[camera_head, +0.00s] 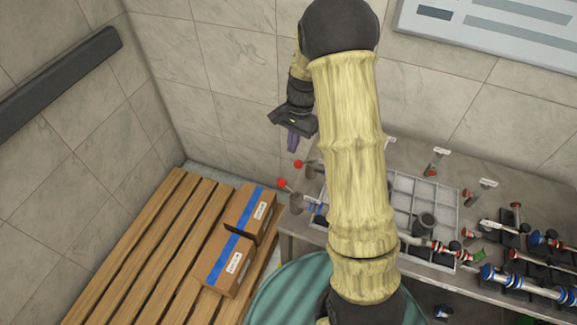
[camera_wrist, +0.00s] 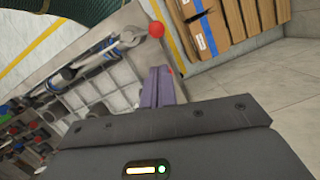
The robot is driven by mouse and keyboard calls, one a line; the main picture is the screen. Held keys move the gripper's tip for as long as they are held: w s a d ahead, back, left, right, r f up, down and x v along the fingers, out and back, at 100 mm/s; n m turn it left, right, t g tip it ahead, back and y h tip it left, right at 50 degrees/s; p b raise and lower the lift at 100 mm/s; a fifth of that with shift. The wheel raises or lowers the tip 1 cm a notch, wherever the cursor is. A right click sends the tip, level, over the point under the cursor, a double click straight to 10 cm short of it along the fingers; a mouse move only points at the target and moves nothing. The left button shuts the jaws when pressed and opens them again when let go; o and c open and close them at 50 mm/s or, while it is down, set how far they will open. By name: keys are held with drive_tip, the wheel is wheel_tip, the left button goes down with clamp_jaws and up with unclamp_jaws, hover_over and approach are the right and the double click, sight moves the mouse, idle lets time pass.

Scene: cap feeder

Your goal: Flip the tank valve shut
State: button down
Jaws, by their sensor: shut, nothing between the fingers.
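Two levers with red ball knobs stand at the left end of the bench, one knob (camera_head: 298,164) farther back and one knob (camera_head: 281,183) nearer. They sit on grey metal fittings; I cannot tell which is the tank valve. In the wrist view one red knob (camera_wrist: 156,30) shows clearly beyond the fingers, on a pale lever. A bit of red also shows at the right edge of the fingers. My gripper (camera_head: 292,141) hangs above the farther knob, apart from it in the head view. Its purple fingers (camera_wrist: 161,86) are together and empty. My arm hides part of the bench.
A gridded grey tray (camera_head: 450,195) lies on the bench, with several pipe fittings and valves to the right. A taped cardboard box (camera_head: 248,217) rests on a slatted wooden pallet (camera_head: 130,240) at left. Tiled walls stand behind. A ribbed teal round thing (camera_head: 285,290) is in front.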

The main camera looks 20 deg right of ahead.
sight(289, 188)
drive_tip(key=p+x, duration=0.1)
drive_tip(key=x, duration=0.9)
drive_tip(key=shift+p, duration=0.4)
drive_tip(key=shift+s+a+n, duration=0.15)
drive_tip(key=shift+a+n, duration=0.3)
drive_tip(key=shift+n, duration=0.25)
drive_tip(key=a+n, duration=0.1)
drive_tip(key=n, duration=0.1)
drive_tip(key=s+a+n+h, duration=0.1)
drive_tip(key=a+n+g, duration=0.1)
drive_tip(key=n, duration=0.1)
drive_tip(key=shift+s+n, duration=0.3)
drive_tip(key=shift+s+a+n+h, duration=0.35)
drive_tip(key=shift+s+n, duration=0.3)
drive_tip(key=shift+n, duration=0.6)
drive_tip(key=shift+s+a+n+h, duration=0.3)
drive_tip(key=shift+s+n, duration=0.35)
drive_tip(key=shift+n, duration=0.65)
drive_tip(key=shift+s+a+n+h, duration=0.35)
drive_tip(key=shift+s+n, duration=0.3)
drive_tip(key=shift+n, duration=0.6)
drive_tip(key=shift+r, duration=0.1)
